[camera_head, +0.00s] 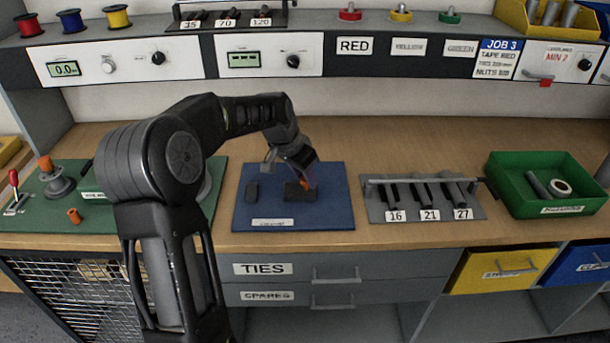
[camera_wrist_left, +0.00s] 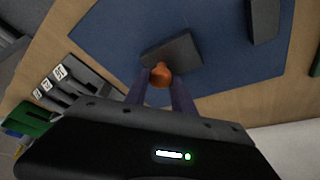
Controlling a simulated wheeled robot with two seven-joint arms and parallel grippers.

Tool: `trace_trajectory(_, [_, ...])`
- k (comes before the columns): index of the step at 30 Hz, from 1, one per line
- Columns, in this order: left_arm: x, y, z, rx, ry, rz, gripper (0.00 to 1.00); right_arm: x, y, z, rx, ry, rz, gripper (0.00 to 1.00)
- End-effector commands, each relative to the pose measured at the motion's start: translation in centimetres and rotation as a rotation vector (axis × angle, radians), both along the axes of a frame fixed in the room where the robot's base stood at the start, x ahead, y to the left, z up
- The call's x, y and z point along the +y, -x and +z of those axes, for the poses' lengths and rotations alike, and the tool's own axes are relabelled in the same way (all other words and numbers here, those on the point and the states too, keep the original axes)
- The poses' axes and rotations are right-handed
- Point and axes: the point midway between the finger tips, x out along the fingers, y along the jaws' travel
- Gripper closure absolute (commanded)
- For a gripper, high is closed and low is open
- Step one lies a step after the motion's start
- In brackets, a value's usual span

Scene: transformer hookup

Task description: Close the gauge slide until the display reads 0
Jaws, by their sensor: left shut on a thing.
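A blue mat (camera_head: 250,212) lies on the bench with two dark blocks on it, apart from each other. The left block (camera_head: 252,191) stands alone. The right block (camera_head: 298,194) carries an orange knob (camera_wrist_left: 160,74). My left gripper (camera_head: 308,180) reaches down over the right block. In the left wrist view its two fingers are closed around the orange knob, with the right block (camera_wrist_left: 178,52) just beyond. The left block (camera_wrist_left: 264,20) also shows there, with bare mat between the two. The middle panel's display (camera_head: 245,60) is lit but too small to read. My right gripper is not seen.
The left panel's display (camera_head: 65,69) seems to read 0.0. A grey rack (camera_head: 375,207) with slots labelled 16, 21 and 27 stands right of the mat. A green bin (camera_head: 510,195) is further right. A green board (camera_head: 40,215) lies left.

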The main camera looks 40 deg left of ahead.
Motion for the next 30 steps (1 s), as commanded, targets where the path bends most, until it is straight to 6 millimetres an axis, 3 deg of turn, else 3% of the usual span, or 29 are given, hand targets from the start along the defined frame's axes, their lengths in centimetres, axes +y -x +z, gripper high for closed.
trace_trajectory(23, [0.1, 0.0, 0.0, -0.001, -0.001, 0.000, 1.00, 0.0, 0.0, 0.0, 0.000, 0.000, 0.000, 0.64])
trace_trajectory(30, [3.0, 2.2, -0.2, -0.001, -0.002, 0.006, 1.00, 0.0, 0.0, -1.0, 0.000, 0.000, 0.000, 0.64])
